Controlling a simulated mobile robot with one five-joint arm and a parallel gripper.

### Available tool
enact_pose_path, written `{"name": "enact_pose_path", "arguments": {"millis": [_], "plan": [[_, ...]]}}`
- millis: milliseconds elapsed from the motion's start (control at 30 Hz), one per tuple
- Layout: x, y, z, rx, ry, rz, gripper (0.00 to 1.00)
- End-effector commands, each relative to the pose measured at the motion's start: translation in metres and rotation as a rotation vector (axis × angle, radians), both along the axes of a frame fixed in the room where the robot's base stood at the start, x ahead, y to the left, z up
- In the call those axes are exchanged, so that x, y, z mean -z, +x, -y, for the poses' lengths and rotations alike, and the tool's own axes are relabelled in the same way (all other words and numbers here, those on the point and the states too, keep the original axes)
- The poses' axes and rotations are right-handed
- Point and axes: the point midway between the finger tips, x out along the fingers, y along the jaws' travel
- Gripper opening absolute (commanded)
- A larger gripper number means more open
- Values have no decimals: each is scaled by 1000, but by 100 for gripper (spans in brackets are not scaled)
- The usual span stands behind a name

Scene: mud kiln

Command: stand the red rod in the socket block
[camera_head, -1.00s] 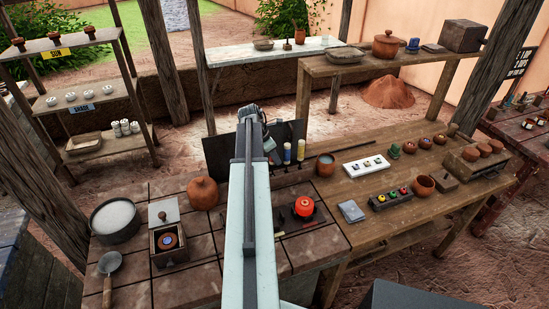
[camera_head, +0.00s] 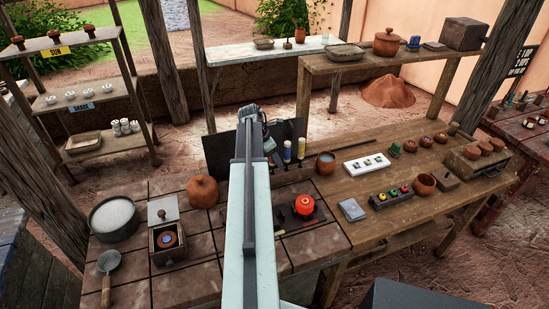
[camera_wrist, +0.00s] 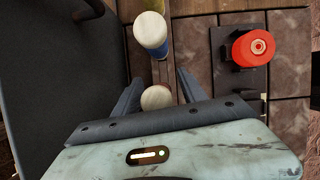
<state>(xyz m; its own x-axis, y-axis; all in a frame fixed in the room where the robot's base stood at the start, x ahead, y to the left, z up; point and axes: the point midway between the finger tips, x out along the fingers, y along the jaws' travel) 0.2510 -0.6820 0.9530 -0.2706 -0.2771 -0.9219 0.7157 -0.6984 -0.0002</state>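My gripper (camera_wrist: 160,84) points down, its two dark fingers apart on either side of a pale round rod top (camera_wrist: 156,97). The sides of that rod are hidden, so I cannot tell its colour. A blue rod (camera_wrist: 152,48) with a pale top stands just beyond it; the blue rod (camera_head: 287,152) also shows in the head view, beside a yellow rod (camera_head: 301,150). My arm hides the gripper's fingertips in the head view. I cannot make out a red rod or a socket block for certain.
A dark upright panel (camera_wrist: 55,75) stands close left of my gripper. A red round knob-like piece (camera_wrist: 252,48) sits on a dark base to the right. A clay jar (camera_head: 203,192), a bowl of white stuff (camera_head: 115,219) and a small wooden box (camera_head: 168,243) stand on the tiled bench.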

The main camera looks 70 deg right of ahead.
Motion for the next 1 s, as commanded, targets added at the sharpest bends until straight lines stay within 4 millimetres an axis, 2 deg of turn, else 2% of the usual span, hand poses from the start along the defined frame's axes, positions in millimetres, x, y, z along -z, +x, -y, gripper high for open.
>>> {"name": "enact_pose_path", "arguments": {"millis": [167,267,633,733,1000], "plan": [[-2,0,0,0,0,0,49],[-9,2,-2,-1,0,0,49],[-70,18,-19,-1,0,0,49],[-75,21,-22,-2,0,0,49],[-72,22,-22,-1,0,0,49]]}}
